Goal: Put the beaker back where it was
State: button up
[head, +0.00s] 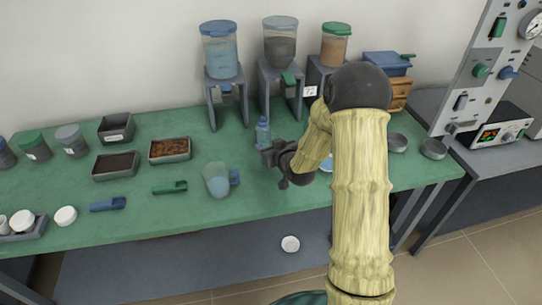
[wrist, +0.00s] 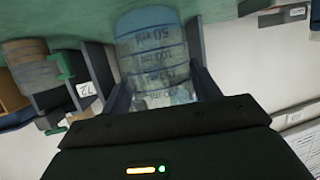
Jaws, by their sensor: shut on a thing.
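The beaker (wrist: 155,60) is clear and bluish, with dark volume marks. It fills the middle of the wrist view, between the two dark fingers of my gripper (wrist: 160,88). My gripper is shut on it. In the head view my gripper (head: 268,155) is over the green table, in front of the dispenser stands. A small clear bluish vessel (head: 262,132) shows right at its jaws and seems to be the beaker, its lower part hidden. I cannot tell whether its base touches the table.
A jug with a blue handle (head: 217,181) stands left of my gripper. Dispensers on grey stands (head: 225,95) are behind. Trays (head: 170,150), a green scoop (head: 170,188) and a blue scoop (head: 108,204) lie further left. Small bowls (head: 433,149) sit at the right end.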

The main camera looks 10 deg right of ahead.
jog(key=shift+f, duration=2)
jog(key=shift+f, duration=0.2)
jog(key=o, duration=1.4)
jog(key=shift+r, duration=0.2)
jog(key=b+v, duration=0.1)
jog(key=v, duration=1.1)
jog(key=shift+w+f, duration=0.1)
